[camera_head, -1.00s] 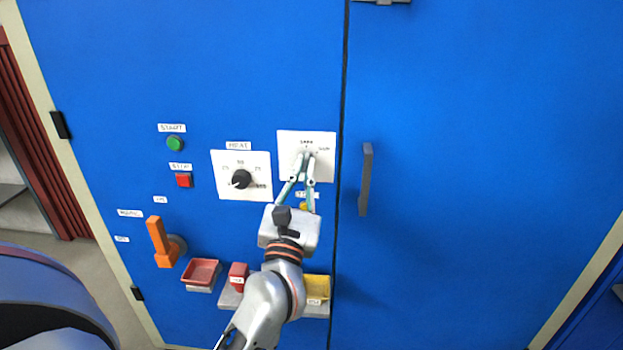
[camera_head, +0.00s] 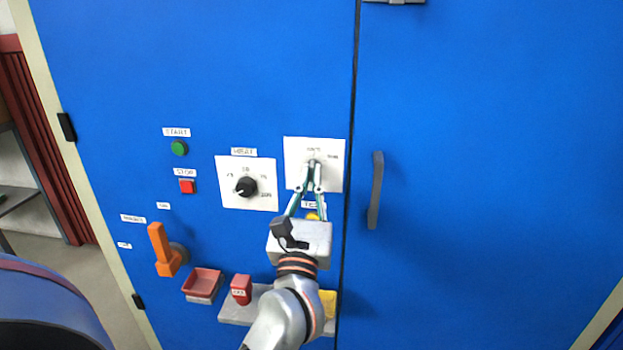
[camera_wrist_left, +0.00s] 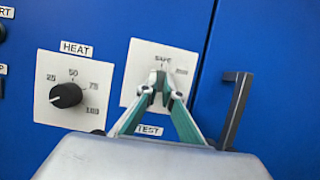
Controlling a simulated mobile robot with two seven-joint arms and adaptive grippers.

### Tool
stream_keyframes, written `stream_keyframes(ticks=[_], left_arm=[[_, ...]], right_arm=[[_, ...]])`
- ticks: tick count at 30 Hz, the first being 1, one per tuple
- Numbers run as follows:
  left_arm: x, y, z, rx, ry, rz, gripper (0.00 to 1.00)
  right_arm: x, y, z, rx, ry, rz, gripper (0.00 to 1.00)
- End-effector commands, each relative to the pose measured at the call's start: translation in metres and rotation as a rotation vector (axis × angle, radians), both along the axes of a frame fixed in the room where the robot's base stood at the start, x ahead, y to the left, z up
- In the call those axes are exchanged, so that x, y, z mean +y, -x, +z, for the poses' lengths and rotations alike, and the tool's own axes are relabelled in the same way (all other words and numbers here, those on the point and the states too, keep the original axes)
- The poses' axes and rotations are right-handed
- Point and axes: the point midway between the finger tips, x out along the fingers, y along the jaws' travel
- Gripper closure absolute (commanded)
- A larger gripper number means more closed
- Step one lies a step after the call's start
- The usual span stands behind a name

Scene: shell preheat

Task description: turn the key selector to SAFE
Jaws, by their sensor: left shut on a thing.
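The key selector (camera_wrist_left: 158,78) sits on a white plate (camera_head: 296,150), left of the door seam; the plate also shows in the left wrist view (camera_wrist_left: 138,58). The plate has a SAFE label at the top and another, too blurred to read, at upper right. My left gripper (camera_head: 313,166) is shut on the selector, its fingertips close together against the plate; it also shows in the left wrist view (camera_wrist_left: 159,92). The fingertips mostly hide the selector, whose visible part looks roughly upright, towards SAFE. My right gripper is not in view.
A HEAT dial (camera_head: 246,187) is left of the plate. A green START button (camera_head: 179,148), red STOP button (camera_head: 187,186) and orange handle (camera_head: 162,247) are further left. A dark door handle (camera_head: 376,190) stands right. A red tray (camera_head: 203,283) and a red block (camera_head: 241,288) are below.

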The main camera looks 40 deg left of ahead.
Motion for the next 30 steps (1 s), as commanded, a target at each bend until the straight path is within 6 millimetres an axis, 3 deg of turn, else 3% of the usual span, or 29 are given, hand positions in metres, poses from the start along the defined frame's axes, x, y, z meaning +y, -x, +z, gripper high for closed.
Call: stream_keyframes(ticks=[1, 2, 3, 16, 30], left_arm=[[0.000, 0.000, -0.001, 0.000, 0.004, 0.000, 0.86], [0.000, 0.000, -0.001, 0.000, 0.003, -0.001, 0.78], [0.000, 0.000, -0.001, 0.001, 0.003, -0.001, 0.77], [-0.004, 0.005, -0.003, 0.001, 0.001, -0.001, 0.77], [-0.043, 0.069, -0.035, 0.006, 0.000, -0.001, 0.77]], right_arm=[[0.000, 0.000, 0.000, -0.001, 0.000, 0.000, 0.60], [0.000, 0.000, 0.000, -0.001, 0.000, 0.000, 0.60], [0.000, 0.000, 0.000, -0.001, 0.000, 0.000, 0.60], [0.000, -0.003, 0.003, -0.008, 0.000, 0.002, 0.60], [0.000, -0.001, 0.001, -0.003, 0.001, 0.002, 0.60]])
